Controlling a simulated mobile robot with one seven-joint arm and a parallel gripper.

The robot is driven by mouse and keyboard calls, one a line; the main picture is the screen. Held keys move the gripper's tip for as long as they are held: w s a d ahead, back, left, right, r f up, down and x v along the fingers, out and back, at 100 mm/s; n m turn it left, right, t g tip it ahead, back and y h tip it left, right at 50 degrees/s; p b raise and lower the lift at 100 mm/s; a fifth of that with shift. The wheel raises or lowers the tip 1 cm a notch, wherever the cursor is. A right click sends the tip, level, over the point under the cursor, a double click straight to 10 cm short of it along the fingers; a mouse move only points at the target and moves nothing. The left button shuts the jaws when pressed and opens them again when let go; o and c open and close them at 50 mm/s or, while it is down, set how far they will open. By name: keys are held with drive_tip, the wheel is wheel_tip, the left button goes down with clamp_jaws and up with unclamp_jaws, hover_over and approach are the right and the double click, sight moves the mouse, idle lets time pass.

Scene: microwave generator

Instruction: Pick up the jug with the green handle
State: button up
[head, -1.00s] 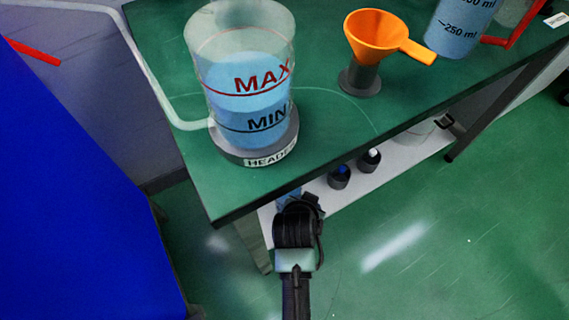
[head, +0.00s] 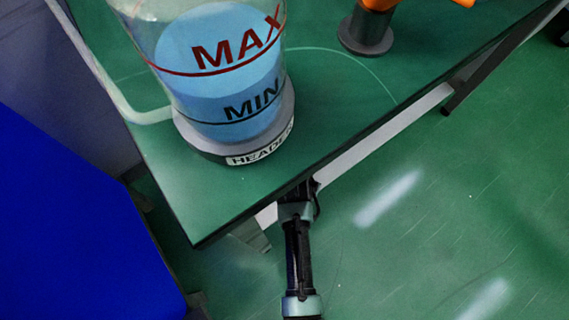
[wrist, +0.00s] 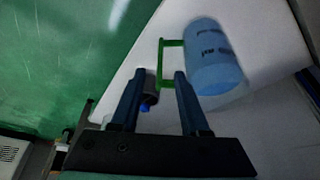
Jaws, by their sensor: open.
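The jug with the green handle (wrist: 213,60) shows in the wrist view, upper right of centre, on a pale shelf. It is blue with dark markings. Its green handle (wrist: 172,42) is a squared loop on the jug's left side. My gripper (wrist: 159,73) is open, its two dark fingers pointing toward the handle. The handle's lower end appears between the fingertips, near the right one; I cannot tell whether they touch. In the head view the jug is hidden under the green table, and so is my gripper; only my arm shows.
The green tabletop (head: 185,195) overhangs the shelf (wrist: 270,125). A large header tank (head: 225,75) with MAX and MIN lines stands on the tabletop near its edge. A small dark cup (wrist: 151,88) with something blue shows between my fingers. A blue panel (head: 70,220) stands at left.

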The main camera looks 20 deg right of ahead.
drive_tip(key=b+x, duration=0.4)
drive_tip(key=x, duration=0.1)
drive_tip(key=shift+f, duration=0.1)
clamp_jaws()
drive_tip(key=shift+s, duration=0.1)
idle(1.1)
